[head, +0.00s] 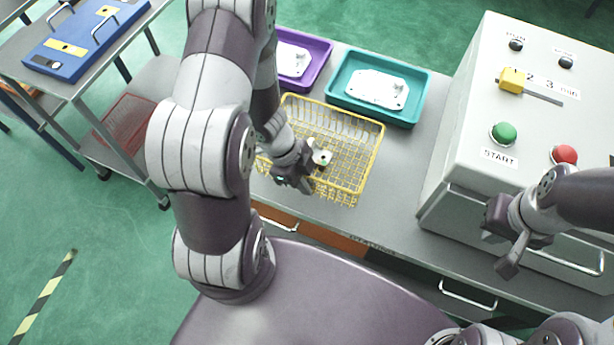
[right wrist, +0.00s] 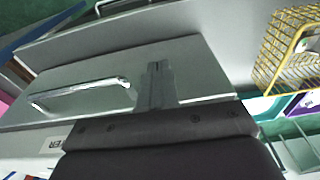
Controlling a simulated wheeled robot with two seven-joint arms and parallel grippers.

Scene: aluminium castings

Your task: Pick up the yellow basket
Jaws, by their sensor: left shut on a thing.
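The yellow wire basket (head: 352,183) stands on the grey worktop, with a pale metal part (head: 321,157) inside it. My left gripper (head: 292,178) is at the near rim of the basket, left of its middle, and is shut on it. The fingertips are hard to make out, and my left arm hides the basket's left side. The basket also shows at the right edge of the right wrist view (right wrist: 277,62). My right gripper (head: 511,262) is shut and empty in front of the grey machine, well to the right of the basket; its fingers meet in the right wrist view (right wrist: 157,75).
A purple tray (head: 322,62) and a teal tray (head: 417,110) with pale castings stand behind the basket. The grey machine (head: 455,150) with buttons stands on the right. A trolley with a blue board (head: 75,45) is at the left. Some bare worktop (head: 405,185) lies between basket and machine.

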